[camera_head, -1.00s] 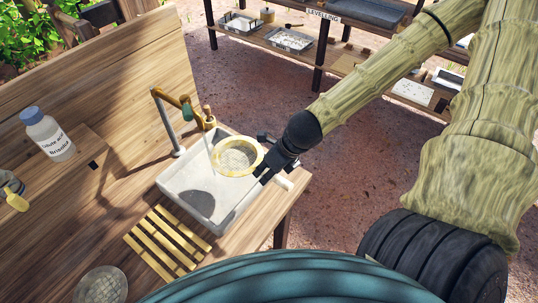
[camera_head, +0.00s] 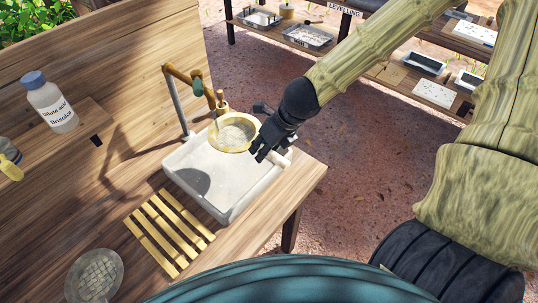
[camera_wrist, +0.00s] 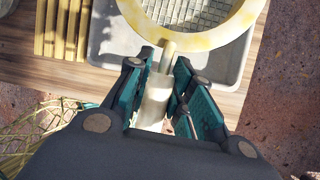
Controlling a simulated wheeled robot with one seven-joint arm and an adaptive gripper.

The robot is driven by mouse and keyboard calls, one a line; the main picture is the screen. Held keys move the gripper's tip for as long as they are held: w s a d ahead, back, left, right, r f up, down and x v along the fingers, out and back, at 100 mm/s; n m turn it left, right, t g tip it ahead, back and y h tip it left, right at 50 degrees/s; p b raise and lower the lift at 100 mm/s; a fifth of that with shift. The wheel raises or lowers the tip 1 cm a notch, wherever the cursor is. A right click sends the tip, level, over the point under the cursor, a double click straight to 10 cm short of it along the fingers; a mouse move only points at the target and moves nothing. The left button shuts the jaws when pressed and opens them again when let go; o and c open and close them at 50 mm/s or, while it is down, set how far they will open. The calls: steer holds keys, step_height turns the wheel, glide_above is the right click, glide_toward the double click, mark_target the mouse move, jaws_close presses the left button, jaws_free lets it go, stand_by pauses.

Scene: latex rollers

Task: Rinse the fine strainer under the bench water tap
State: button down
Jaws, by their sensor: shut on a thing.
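The fine strainer (camera_head: 236,133) has a yellow ring rim and pale mesh. It is over the back part of the white sink (camera_head: 215,204), close under the spout of the bench water tap (camera_head: 196,84). A thin pale streak, seemingly water, runs below the spout near the strainer's left side. My gripper (camera_head: 266,148) is on the right of the strainer, shut on its pale handle. In the wrist view the handle (camera_wrist: 154,104) lies between both fingers of my gripper (camera_wrist: 160,85), and the mesh and rim (camera_wrist: 190,38) reach beyond the top edge.
A slatted rack (camera_head: 168,232) lies left of the sink. A round mesh disc (camera_head: 95,276) is at the bench's lower left. A labelled bottle (camera_head: 50,103) stands at the left. Shelves with trays (camera_head: 308,36) are across the floor.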

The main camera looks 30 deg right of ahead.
mark_target(276, 154)
steer(key=shift+w+a+p, duration=0.25)
steer(key=shift+w+a, duration=0.7)
steer(key=shift+w, duration=0.9)
steer(key=shift+w+a+p, duration=0.3)
steer(key=shift+w+a, duration=0.65)
steer(key=shift+w, duration=0.95)
steer(key=shift+w+a+p, duration=0.25)
steer(key=shift+w+a, duration=0.7)
steer(key=shift+w, duration=0.9)
